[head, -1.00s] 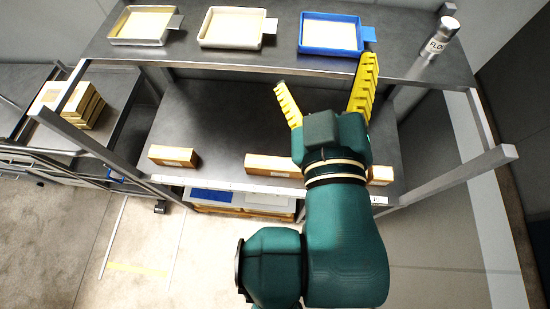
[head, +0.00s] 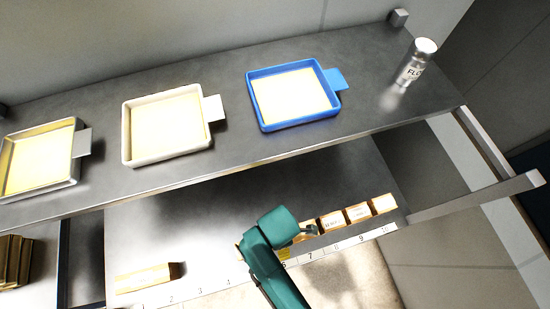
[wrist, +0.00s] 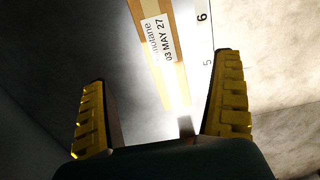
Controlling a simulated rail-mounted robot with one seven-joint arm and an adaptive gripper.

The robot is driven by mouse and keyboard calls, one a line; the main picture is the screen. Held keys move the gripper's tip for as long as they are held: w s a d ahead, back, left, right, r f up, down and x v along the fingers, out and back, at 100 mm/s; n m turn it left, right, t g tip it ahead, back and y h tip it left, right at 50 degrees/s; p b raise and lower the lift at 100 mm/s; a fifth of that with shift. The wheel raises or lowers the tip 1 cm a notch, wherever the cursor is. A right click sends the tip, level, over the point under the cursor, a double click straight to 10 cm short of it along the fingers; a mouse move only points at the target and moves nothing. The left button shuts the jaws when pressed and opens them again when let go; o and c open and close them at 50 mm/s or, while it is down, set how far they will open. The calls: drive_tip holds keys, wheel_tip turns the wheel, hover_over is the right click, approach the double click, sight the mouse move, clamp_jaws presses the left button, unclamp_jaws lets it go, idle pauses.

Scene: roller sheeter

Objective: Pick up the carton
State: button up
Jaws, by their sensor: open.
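In the wrist view a tan carton (wrist: 160,50) with a white label reading "03 MAY 27" lies along the shelf's numbered edge, near marks 5 and 6. My gripper (wrist: 160,108) is open, with one yellow finger on each side of the picture. The carton's near end reaches between the finger lines, and neither finger appears to touch it. In the head view my green arm covers most of this carton and the fingers. Another carton (head: 148,278) lies by marks 1 and 2. Several cartons (head: 358,213) stand in a row at the right.
The upper shelf (head: 230,165) overhangs the lower one. It holds a metal tray (head: 76,160), a white tray (head: 205,137), a blue tray (head: 335,98) and a silver flour shaker (head: 415,62). The lower shelf (head: 180,230) is bare behind the cartons.

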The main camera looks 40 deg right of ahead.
wheel_tip(320, 180, down, 13)
drive_tip(key=shift+a+r, duration=0.1)
drive_tip(key=shift+w+r, duration=0.1)
drive_tip(key=c, duration=1.4)
drive_tip(key=shift+o, duration=0.2)
drive_tip(key=shift+r, duration=0.1)
wheel_tip(320, 180, up, 10)
drive_tip(key=shift+f, duration=0.1)
